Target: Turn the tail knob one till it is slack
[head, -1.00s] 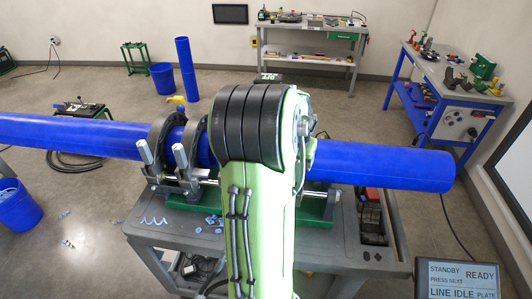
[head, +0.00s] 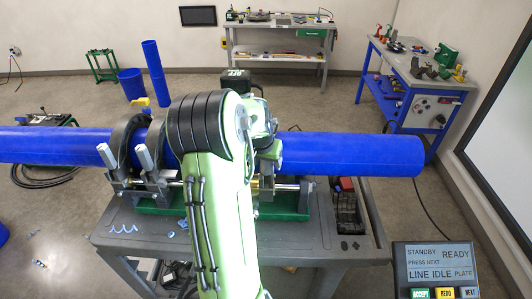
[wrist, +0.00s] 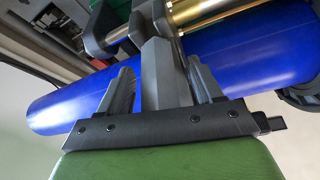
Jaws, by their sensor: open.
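A grey faceted clamp knob (wrist: 158,72) stands in the middle of the wrist view, in front of the blue pipe (wrist: 85,100). My gripper (wrist: 160,80) is open, with one finger on each side of this knob. A gap shows at the right; contact at the left finger is hard to judge. Two other pale clamp knobs (head: 143,157) stand at the left clamps. Which knob is tail knob one is not marked.
The blue pipe (head: 350,153) lies across the cart (head: 290,240) in black clamps on a green base. A control panel (head: 438,262) stands at the lower right. A blue workbench (head: 420,90) is behind at the right.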

